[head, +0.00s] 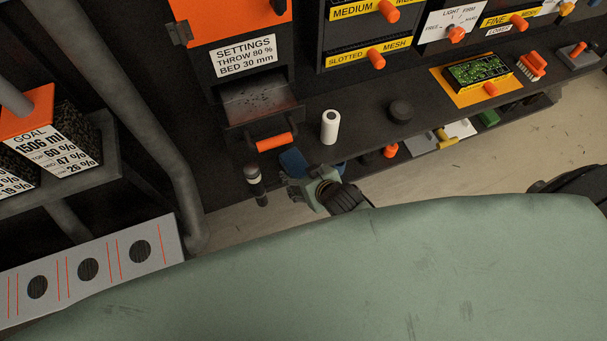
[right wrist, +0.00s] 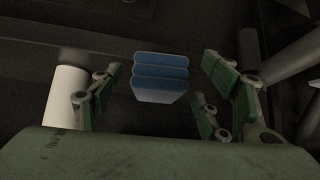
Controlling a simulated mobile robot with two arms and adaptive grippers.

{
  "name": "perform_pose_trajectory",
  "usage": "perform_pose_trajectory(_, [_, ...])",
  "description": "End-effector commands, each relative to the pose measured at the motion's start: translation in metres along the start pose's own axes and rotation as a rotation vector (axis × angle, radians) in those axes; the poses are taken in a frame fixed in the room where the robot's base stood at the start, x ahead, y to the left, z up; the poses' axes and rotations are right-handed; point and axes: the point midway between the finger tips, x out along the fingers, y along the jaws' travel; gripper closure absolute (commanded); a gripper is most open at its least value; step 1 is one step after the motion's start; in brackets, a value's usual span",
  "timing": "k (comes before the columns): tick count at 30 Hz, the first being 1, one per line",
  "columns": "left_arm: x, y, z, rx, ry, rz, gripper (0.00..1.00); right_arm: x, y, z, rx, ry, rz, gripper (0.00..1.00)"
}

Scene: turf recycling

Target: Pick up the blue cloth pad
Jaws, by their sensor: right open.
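The blue cloth pad (head: 293,162) lies at the front edge of the dark bench, partly hidden by my right gripper in the head view. In the right wrist view the pad (right wrist: 160,76) shows as a folded blue stack of layers, between the open fingers as seen from the camera. My right gripper (head: 293,188) is open and just in front of the pad. No finger visibly touches the pad, and the remaining distance is hard to judge. My left gripper is not in view.
A white roll (head: 330,128) stands right of the pad; it also shows left of the fingers in the right wrist view (right wrist: 66,96). A dark cylinder with a pale band (head: 255,180) stands left. An orange-handled drawer (head: 274,142) is behind. A black puck (head: 400,110) sits further right.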

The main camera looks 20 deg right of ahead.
Motion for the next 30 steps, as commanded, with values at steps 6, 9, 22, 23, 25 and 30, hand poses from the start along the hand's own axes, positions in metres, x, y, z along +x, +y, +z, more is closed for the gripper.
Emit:
perform_pose_trajectory(6, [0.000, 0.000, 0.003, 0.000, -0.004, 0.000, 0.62, 0.000, 0.000, 0.000, 0.000, 0.000, 0.000, 0.30])
perform_pose_trajectory(9, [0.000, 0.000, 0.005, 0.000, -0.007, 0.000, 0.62, -0.004, 0.000, 0.001, 0.000, -0.001, 0.000, 0.30])
perform_pose_trajectory(22, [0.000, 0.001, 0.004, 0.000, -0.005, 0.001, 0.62, -0.081, 0.000, 0.001, 0.000, 0.000, -0.001, 0.30])
perform_pose_trajectory(23, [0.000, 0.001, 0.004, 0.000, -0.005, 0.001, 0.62, -0.086, 0.000, 0.001, 0.000, 0.000, 0.000, 0.30])
perform_pose_trajectory(25, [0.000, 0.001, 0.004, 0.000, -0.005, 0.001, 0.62, -0.098, 0.000, 0.001, 0.000, -0.001, 0.000, 0.30])
perform_pose_trajectory(30, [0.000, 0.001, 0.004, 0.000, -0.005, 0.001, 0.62, -0.116, 0.000, 0.001, 0.000, 0.000, 0.000, 0.30])
